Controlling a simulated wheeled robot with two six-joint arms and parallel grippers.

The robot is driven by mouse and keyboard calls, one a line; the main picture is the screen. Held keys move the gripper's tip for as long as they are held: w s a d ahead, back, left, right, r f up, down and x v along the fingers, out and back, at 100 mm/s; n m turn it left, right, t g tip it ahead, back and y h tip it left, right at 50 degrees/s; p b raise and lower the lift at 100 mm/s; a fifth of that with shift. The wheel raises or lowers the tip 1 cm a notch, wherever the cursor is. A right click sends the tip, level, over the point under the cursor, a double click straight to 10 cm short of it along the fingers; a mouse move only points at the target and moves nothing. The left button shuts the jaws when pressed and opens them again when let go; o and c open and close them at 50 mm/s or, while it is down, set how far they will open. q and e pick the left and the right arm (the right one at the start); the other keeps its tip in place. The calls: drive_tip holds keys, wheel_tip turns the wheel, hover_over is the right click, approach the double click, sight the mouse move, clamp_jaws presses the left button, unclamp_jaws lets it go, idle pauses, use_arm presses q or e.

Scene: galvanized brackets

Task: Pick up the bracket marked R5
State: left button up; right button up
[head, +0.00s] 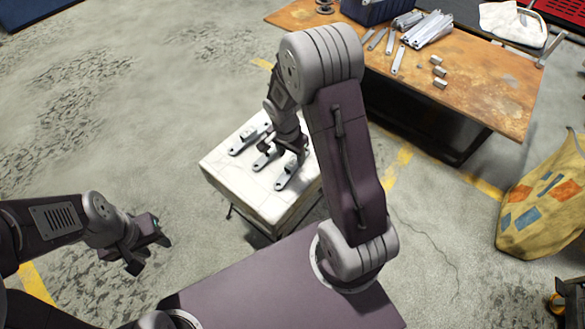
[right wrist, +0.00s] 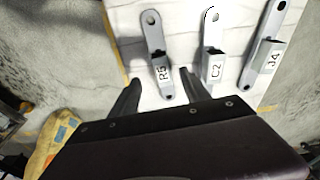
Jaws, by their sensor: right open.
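The bracket marked R5 (right wrist: 162,72) is a grey metal strip with a raised labelled tab and a hole at its far end. It lies on a white-topped stand and is the rightmost bracket (head: 286,178) in the head view. My right gripper (right wrist: 160,80) is open above the stand, with its fingers on either side of the R5 bracket's near end. I cannot tell whether they touch it. It also shows in the head view (head: 280,150), partly covering the brackets. My left gripper (head: 150,247) looks open and empty, over the floor at lower left.
Bracket C2 (right wrist: 213,66) lies beside R5, and bracket J4 (right wrist: 270,55) lies beyond C2. The white stand (head: 228,174) has little spare room. A rusty workbench (head: 480,85) holds loose metal strips and a blue bin (head: 375,10). A yellow bag (head: 545,205) stands right.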

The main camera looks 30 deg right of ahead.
sight(292, 162)
drive_tip(key=f+b, duration=0.1)
drive_tip(key=f, duration=0.4)
drive_tip(key=w+d+f+b, duration=0.1)
drive_tip(key=f, duration=0.1)
drive_tip(key=shift+f+b, duration=0.15)
drive_tip(key=shift+b, duration=0.15)
clamp_jaws()
